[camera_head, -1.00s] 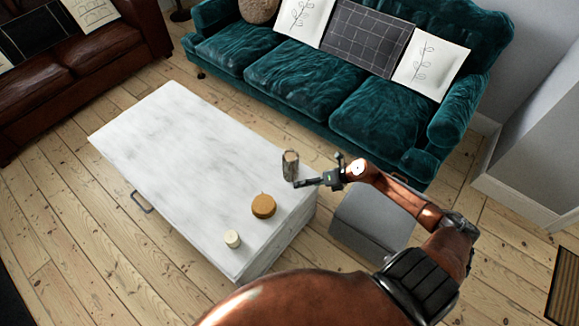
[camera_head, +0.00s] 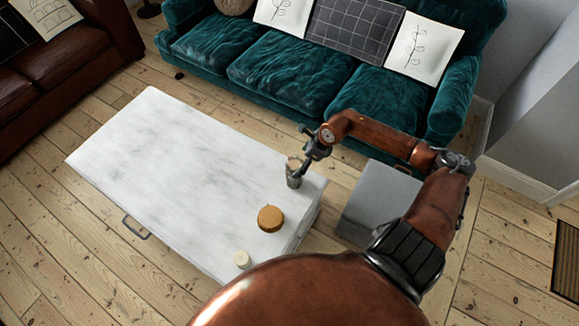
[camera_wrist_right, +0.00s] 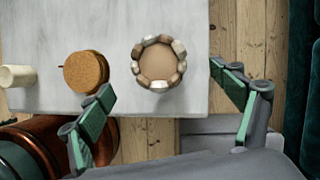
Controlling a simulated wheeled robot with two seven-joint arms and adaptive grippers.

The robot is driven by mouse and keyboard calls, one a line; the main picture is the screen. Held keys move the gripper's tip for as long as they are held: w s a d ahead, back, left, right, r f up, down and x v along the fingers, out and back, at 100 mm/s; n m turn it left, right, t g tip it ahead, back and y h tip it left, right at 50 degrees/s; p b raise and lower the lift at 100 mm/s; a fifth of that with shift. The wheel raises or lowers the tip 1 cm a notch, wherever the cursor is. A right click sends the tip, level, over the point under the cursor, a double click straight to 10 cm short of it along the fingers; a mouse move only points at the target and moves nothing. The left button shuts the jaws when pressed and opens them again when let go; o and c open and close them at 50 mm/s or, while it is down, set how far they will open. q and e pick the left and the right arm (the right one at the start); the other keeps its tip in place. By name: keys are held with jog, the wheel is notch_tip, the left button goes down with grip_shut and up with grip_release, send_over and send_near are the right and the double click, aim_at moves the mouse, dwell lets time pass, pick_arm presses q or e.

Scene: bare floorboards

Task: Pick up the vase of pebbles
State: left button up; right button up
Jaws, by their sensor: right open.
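The vase of pebbles (camera_head: 292,180) stands upright near the right end of the white table. In the right wrist view I look down on its round top, a ring of brown and pale pebbles around a tan centre (camera_wrist_right: 158,64). My right gripper (camera_head: 304,162) is above the vase in the head view and hides part of its top. In the right wrist view its two green-padded fingers (camera_wrist_right: 161,84) are spread wide with nothing between the pads. The vase's top lies just beyond the gap between them. My left gripper is not in view.
The white table (camera_head: 170,150) also bears a round orange-brown object (camera_head: 270,218) and a small cream candle (camera_head: 242,259) near the vase. A grey box-like seat (camera_head: 378,200) stands right of the table. A teal sofa (camera_head: 290,80) is behind. The table's left part is clear.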

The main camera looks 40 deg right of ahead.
jog(key=x, duration=0.2)
jog(key=shift+w+f+b, duration=0.1)
jog(key=shift+f+b, duration=0.15)
jog(key=shift+b, duration=0.1)
jog(key=shift+f, duration=0.35)
jog(key=b+x, duration=0.1)
jog(key=x, duration=0.3)
jog(key=shift+w+f+b, duration=0.15)
jog(key=shift+w+b, duration=0.05)
jog(key=shift+b, duration=0.1)
jog(key=c, duration=2.2)
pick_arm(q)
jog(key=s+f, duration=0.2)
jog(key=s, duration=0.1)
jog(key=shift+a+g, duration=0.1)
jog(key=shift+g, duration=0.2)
pick_arm(e)
jog(key=shift+w, duration=0.15)
